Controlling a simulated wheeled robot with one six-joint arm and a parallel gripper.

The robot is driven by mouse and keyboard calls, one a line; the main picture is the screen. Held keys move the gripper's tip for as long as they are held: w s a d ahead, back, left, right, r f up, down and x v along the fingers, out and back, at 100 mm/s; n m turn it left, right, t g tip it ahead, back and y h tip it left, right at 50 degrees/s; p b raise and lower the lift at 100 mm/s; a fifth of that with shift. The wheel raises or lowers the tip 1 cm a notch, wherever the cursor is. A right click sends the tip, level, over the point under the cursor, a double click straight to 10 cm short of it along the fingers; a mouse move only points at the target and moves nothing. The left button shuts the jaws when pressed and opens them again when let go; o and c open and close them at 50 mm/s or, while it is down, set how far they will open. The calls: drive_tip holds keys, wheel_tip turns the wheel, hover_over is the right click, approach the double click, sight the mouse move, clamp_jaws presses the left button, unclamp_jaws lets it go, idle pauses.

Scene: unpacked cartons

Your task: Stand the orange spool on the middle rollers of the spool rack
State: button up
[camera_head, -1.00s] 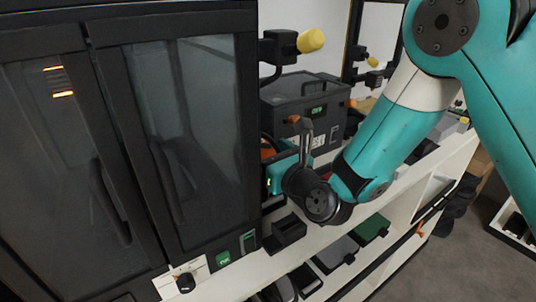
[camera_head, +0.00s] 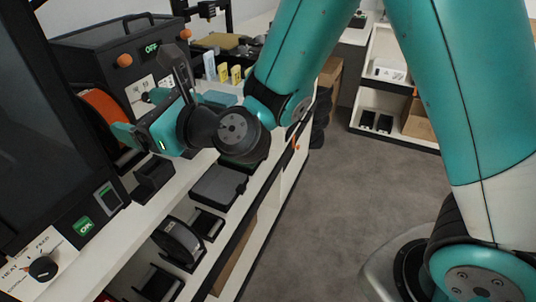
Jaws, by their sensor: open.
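The orange spool (camera_head: 101,108) stands upright at the left, with orange filament between dark flanges, between the dark cabinet and the black box. My gripper (camera_head: 124,134) is at the spool's right side, with its teal fingers pointing left towards it. It is open; the fingers overlap the spool's edge in the picture, and I cannot tell whether they touch it. My gripper and wrist hide part of the spool and the counter behind. A dark spool in a black holder (camera_head: 178,243) sits on the shelf below. I cannot make out which part is the rack's middle rollers.
The black box (camera_head: 110,52) with a green display stands behind the spool. The dark cabinet (camera_head: 45,120) is close at the left. A small black holder (camera_head: 154,178) is on the white counter. Dark bins (camera_head: 218,186) line the lower shelf. Grey floor (camera_head: 330,210) is clear at the right.

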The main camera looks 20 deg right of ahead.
drive_tip(key=s+d+n+g+h, duration=0.4)
drive_tip(key=s+d+n+g, duration=0.3)
drive_tip(key=s+n, duration=0.65)
drive_tip(key=s+d+n+g+h, duration=0.4)
drive_tip(key=s+d+n+g, duration=0.35)
drive_tip(key=n, duration=1.15)
drive_tip(key=shift+t, duration=0.95)
drive_tip(key=p+v, duration=0.5)
drive_tip(key=shift+a+r, duration=0.15)
drive_tip(key=shift+a, duration=0.1)
